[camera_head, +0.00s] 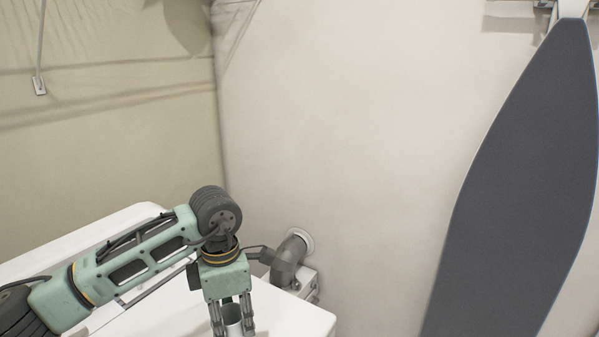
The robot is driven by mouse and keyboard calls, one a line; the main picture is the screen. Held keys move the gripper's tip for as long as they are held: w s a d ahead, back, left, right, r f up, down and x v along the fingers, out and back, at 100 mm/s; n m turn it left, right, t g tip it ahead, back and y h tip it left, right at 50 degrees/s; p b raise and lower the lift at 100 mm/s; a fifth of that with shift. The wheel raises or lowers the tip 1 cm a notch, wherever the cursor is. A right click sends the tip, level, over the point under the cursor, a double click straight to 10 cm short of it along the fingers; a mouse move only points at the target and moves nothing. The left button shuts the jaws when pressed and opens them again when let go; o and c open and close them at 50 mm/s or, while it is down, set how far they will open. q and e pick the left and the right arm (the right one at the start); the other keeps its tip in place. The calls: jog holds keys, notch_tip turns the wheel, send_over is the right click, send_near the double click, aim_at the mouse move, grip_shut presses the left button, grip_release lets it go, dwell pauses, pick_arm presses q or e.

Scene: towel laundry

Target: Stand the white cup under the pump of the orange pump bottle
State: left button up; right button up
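My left gripper (232,320) points down over the white top near the bottom edge of the head view. The orange pump bottle is not in view. My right gripper is not in view.
A white surface (290,309) lies under my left arm. A grey pipe elbow (290,255) meets the wall just right of the gripper. A dark grey ironing board (525,190) hangs at the right. The wall between is bare.

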pick_arm(q)
jog(key=s+a+f+m, duration=0.1)
jog(key=s+a+m, duration=0.1)
jog(key=s+m, duration=0.6)
jog(key=s+a+f+m, duration=0.1)
jog(key=s+a+m, duration=0.1)
jog(key=s+m, duration=0.6)
jog(key=shift+a+f+m, duration=0.15)
jog(key=shift+a+m, duration=0.05)
jog(key=shift+m, duration=3.2)
